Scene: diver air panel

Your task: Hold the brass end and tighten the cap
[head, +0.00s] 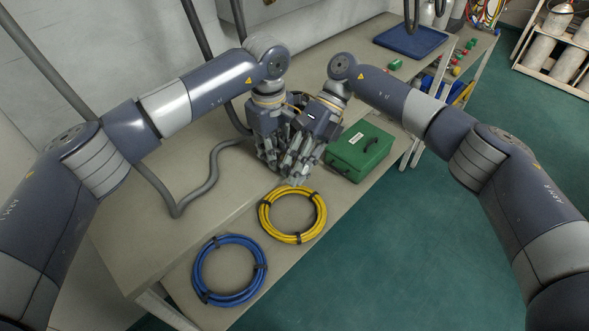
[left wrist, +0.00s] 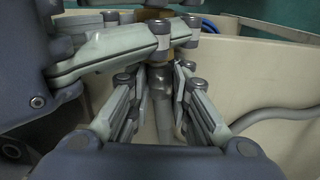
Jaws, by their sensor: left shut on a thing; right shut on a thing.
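My left gripper (head: 272,163) and my right gripper (head: 296,172) are close together over the front part of the bench, hiding the parts between them in the head view. In the left wrist view, my left gripper (left wrist: 160,80) is shut around a grey fitting (left wrist: 155,80) at the end of a grey hose. Brass-coloured metal (left wrist: 155,14) shows just beyond it. My right gripper's fingers (left wrist: 172,32) reach in from the left across this brass part and are closed on it. The cap cannot be told apart there.
A yellow hose coil (head: 292,238) and a blue hose coil (head: 195,271) lie at the bench's (head: 170,232) front edge. A green case (head: 360,146) stands right of my grippers. A grey hose (head: 207,184) curves across the bench on the left. A blue tray (head: 410,40) is farther back.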

